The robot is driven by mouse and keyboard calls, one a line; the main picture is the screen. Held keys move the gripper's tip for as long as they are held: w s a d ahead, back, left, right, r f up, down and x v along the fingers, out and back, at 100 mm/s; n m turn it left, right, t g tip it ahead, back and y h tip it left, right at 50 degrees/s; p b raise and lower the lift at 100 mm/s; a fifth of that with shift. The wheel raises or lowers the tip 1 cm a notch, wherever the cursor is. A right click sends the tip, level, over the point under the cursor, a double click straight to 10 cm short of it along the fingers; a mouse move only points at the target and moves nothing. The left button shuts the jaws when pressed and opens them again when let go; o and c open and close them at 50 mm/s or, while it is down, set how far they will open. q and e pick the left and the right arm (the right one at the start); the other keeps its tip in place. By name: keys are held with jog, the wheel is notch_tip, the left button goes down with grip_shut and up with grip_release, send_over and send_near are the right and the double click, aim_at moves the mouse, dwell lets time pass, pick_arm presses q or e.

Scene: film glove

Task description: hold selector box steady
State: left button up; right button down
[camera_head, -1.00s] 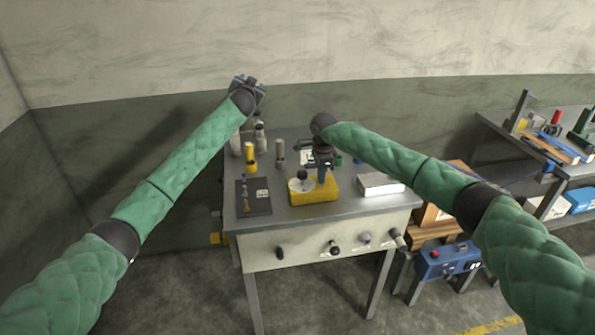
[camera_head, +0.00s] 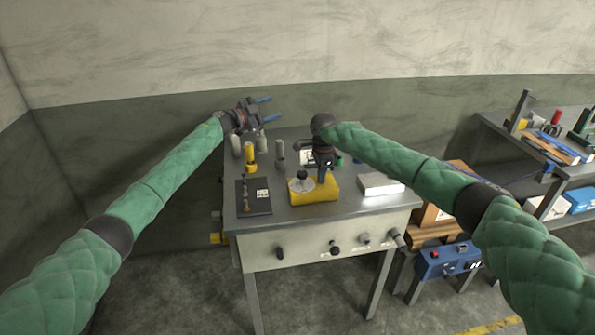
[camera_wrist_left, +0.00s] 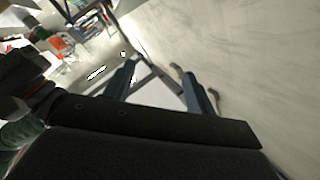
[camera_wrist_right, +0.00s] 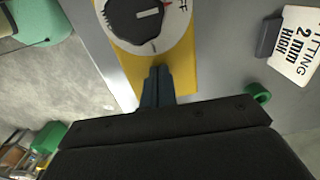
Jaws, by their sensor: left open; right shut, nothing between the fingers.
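The selector box is a yellow block (camera_head: 318,195) with a white dial and black knob (camera_head: 301,178), on the grey metal table (camera_head: 350,206). In the right wrist view the box (camera_wrist_right: 183,72) lies under my fingers, with the dial (camera_wrist_right: 136,22) beyond them. My right gripper (camera_wrist_right: 158,75) is shut and empty, pointing down over the box. I cannot tell whether its tips touch it. My left gripper (camera_head: 268,109) is open and empty above the table's back left corner, well away from the box. Its spread fingers (camera_wrist_left: 162,75) show in the left wrist view.
A yellow post (camera_head: 250,157) and a grey post (camera_head: 279,154) stand left of the box. A dark plate (camera_head: 262,204) lies at the front left, and a pale block (camera_head: 381,184) on the right. A printed card (camera_wrist_right: 296,48) stands near the box.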

pick_arm(q)
jog(key=s+f+m+g, duration=0.3)
jog(key=s+f+g, duration=0.4)
jog(key=f+g, duration=0.1)
jog(key=n+g+y, duration=0.1)
jog(key=g, duration=0.5)
send_near(301, 172)
jog(key=x, duration=0.8)
jog(key=shift+s+d+f, duration=0.1)
jog(key=shift+s+d, duration=0.05)
jog(key=shift+d, duration=0.2)
jog(key=shift+c, duration=0.2)
jog(key=c, duration=0.9)
